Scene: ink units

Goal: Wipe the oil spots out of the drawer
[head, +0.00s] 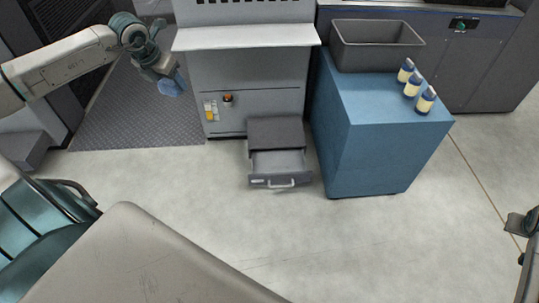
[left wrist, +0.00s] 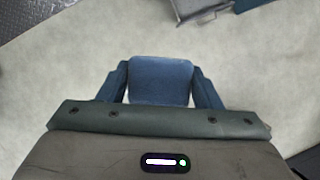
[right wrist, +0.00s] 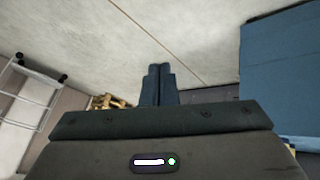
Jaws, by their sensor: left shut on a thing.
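My left gripper (head: 165,72) is shut on a blue cloth (head: 172,86), held in the air at the upper left. In the left wrist view the blue cloth (left wrist: 162,80) fills the gap between the fingers. The grey drawer (head: 277,163) stands open low on the machine's front, right of and below the left gripper; its pull handle faces me. The drawer's inside looks plain grey, and I cannot make out oil spots at this size. My right gripper (right wrist: 158,86) has its fingers together with nothing between them; part of it shows at the head view's right edge.
A blue cabinet (head: 365,140) stands close to the drawer's right side. It carries a grey bin (head: 375,55) and several white-and-blue bottles (head: 412,86). The light floor (head: 215,195) in front is clear. A pallet (right wrist: 110,101) shows in the right wrist view.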

